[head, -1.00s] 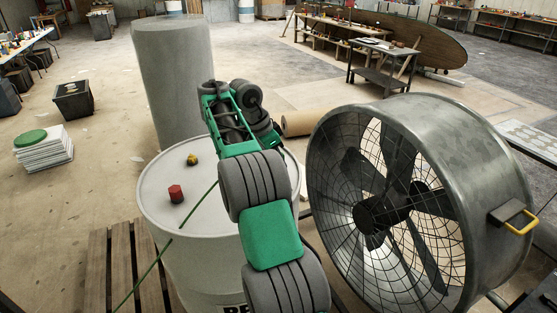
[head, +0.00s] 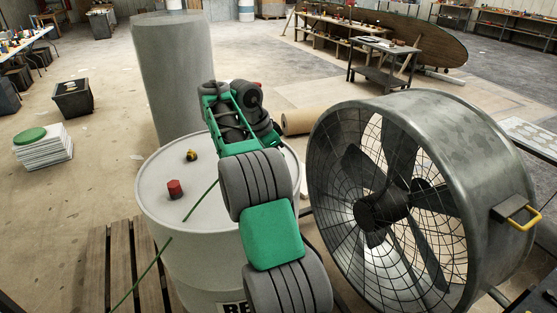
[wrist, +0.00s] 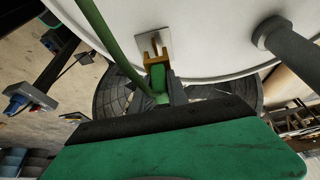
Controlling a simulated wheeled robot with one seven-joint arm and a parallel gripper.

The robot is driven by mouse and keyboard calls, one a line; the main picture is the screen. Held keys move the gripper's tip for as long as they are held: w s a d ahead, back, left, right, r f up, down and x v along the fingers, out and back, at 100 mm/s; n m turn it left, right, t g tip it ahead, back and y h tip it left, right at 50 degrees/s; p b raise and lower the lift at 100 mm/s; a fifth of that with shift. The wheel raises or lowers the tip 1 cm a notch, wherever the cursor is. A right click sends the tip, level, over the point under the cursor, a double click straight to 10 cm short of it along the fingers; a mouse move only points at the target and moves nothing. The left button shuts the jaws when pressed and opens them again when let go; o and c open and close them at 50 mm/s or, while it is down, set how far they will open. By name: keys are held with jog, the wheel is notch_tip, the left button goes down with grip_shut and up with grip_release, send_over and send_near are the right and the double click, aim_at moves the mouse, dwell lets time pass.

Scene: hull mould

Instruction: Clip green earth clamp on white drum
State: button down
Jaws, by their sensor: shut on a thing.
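My gripper (wrist: 168,92) is shut on the green earth clamp (wrist: 158,76). The clamp's orange-yellow jaws overlap the lower part of the patch. I cannot tell whether they grip the drum or only lie in front of it. A green cable (wrist: 105,38) runs from the clamp to the upper left. In the head view my arm hides the gripper and clamp.
A large drum fan (head: 470,170) stands close on the right of my arm. A red bung (head: 175,189) and a yellow-black cap (head: 191,155) sit on the drum top. A tall grey cylinder (head: 172,80) stands behind. The wooden pallet (head: 120,265) shows at lower left.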

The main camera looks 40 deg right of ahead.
jog(key=shift+f+b, duration=0.85)
jog(key=shift+f, duration=0.15)
jog(key=c, duration=1.2)
grip_release()
jog(key=p+v, duration=0.7)
jog(key=shift+a+r, duration=0.2)
jog(key=shift+r, duration=0.15)
